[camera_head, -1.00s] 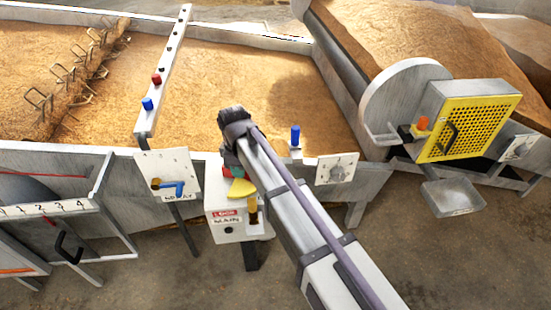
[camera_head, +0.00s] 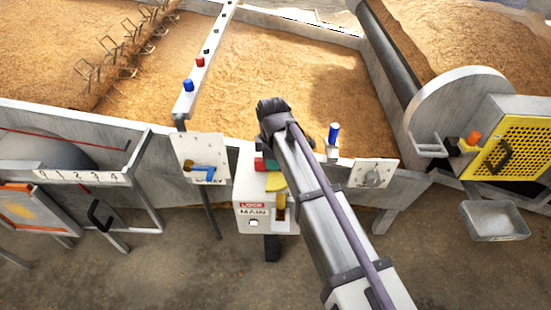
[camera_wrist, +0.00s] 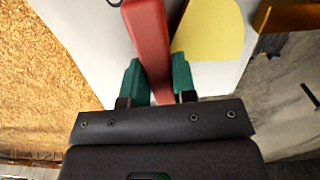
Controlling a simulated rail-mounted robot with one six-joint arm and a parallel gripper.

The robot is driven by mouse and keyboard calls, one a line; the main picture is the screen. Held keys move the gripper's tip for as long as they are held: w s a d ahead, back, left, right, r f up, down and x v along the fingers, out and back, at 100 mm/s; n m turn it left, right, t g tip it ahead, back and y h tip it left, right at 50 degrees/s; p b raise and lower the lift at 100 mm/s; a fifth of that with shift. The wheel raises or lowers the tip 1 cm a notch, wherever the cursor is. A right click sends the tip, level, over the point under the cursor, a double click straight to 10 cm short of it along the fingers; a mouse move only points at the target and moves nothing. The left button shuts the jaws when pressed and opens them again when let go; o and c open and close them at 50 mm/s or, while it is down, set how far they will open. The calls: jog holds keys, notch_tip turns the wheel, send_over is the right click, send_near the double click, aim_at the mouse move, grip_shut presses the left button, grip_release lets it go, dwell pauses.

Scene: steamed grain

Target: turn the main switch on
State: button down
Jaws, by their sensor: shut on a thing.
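The main switch box (camera_head: 252,224) is a pale box on a dark post, with a red LOCK label and a MAIN label on its front. Its red lever (camera_wrist: 148,35) stands out from the pale panel in the wrist view. My gripper (camera_wrist: 157,82) has its green fingertips on either side of the lever and is shut on it. In the head view the dark wrist and arm hide most of the grip; a bit of red and green shows above the box. A yellow rounded plate (camera_wrist: 208,30) lies beside the lever.
A brass-coloured piece (camera_head: 281,208) stands close to the box's right side; it also shows in the wrist view (camera_wrist: 288,16). A panel with a blue handle (camera_head: 203,170) is left, a panel with a round dial (camera_head: 373,178) right. The grain bed (camera_head: 270,70) lies behind.

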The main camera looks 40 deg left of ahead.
jog(key=c, duration=0.9)
grip_release()
notch_tip(320, 180, up, 11)
jog(key=p, duration=1)
jog(key=shift+f+p, duration=0.1)
jog(key=shift+p, duration=0.3)
